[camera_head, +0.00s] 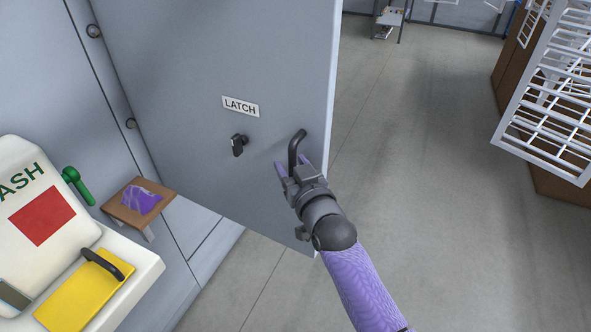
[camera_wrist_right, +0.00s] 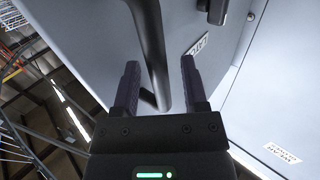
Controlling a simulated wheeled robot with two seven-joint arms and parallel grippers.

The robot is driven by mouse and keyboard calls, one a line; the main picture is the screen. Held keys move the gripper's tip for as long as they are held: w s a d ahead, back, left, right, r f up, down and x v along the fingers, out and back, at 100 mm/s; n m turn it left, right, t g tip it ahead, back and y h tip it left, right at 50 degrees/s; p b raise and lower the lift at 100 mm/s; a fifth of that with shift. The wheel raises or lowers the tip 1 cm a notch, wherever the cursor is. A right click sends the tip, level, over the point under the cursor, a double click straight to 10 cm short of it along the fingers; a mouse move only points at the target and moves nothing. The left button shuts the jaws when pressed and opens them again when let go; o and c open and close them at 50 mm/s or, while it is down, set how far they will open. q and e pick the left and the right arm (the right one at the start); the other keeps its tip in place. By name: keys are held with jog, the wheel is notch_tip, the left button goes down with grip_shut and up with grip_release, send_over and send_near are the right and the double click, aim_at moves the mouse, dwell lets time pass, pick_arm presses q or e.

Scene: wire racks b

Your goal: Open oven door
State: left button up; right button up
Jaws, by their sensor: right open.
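The oven door (camera_head: 200,60) is a large grey panel with a LATCH label (camera_head: 240,106), a black latch knob (camera_head: 238,145) below the label and a dark bar handle (camera_head: 297,146) near its right edge. Hinges show along its left side, and the door stands out at an angle from the grey wall. My right gripper (camera_head: 292,166) is open at the handle's lower part. In the right wrist view, the handle bar (camera_wrist_right: 153,45) runs between the two spread fingers (camera_wrist_right: 160,85); I cannot tell whether either touches it. My left gripper is out of view.
At left are a white wash unit (camera_head: 145,268) with a yellow panel (camera_head: 85,292) and a small wooden shelf (camera_head: 160,208) holding a purple cloth (camera_head: 142,200). A white wire rack (camera_head: 550,95) stands at right. The grey floor (camera_head: 430,200) between door and rack is clear.

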jog(key=p+v, duration=0.2)
jog(key=v, duration=0.7)
jog(key=shift+s+d, duration=0.15)
jog(key=shift+s, duration=0.15)
jog(key=s+d+f+m+g+h+b, duration=0.1)
jog(key=s+d+f+g+h+b, duration=0.2)
jog(key=f, duration=0.9)
jog(key=s+d+f+g+b, duration=0.25)
jog(key=s+f, duration=0.35)
jog(key=f, duration=0.6)
jog(key=s+d+f+m+g+h+b, duration=0.1)
jog(key=s+d+f+g+h+b, duration=0.2)
jog(key=f, duration=0.9)
jog(key=s+d+f+g+b, duration=0.1)
jog(key=s+d+f+g, duration=0.1)
jog(key=s+f, duration=0.3)
jog(key=s+d+f+g+h+b, duration=0.1)
jog(key=s+d+f+g, duration=0.2)
jog(key=s, duration=1)
jog(key=s+d+f+g+b, duration=0.1)
jog(key=s+d+f+g, duration=0.1)
jog(key=s+f, duration=0.4)
jog(key=s+d, duration=0.1)
jog(key=s, duration=0.2)
jog(key=shift+f+h, duration=0.4)
